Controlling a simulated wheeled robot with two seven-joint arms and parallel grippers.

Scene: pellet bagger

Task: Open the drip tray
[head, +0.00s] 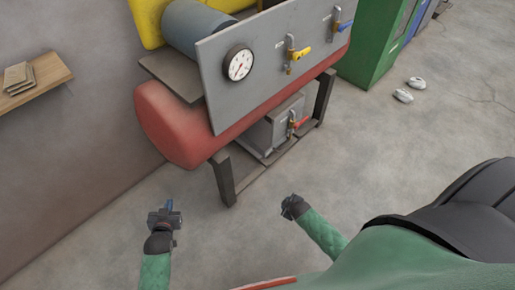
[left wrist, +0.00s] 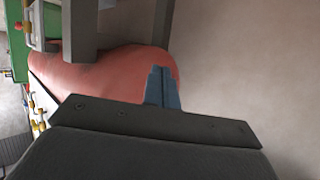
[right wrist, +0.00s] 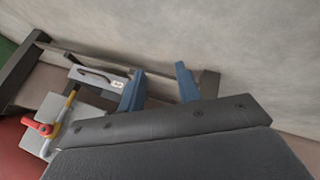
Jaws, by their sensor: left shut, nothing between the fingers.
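A light grey panel with a dark bar handle and a small white label, which looks like the drip tray (right wrist: 110,77), sits low in the dark frame in the right wrist view. Whether it is shut or partly out is unclear. In the head view, it is too small to tell from the frame below the red tank. My right gripper (head: 287,201) is open and empty in front of the frame; its blue fingers (right wrist: 161,90) are apart, with the panel beyond them to the left. My left gripper (head: 168,206) is shut and empty, away from the machine; its fingertips (left wrist: 160,72) are together.
The red tank (head: 172,122) overhangs the dark frame (head: 223,178). A grey box (right wrist: 72,112) with a red-handled valve (right wrist: 42,129) is near the panel. A gauge (head: 238,64) and yellow valve (head: 302,51) are above. The floor in front is clear.

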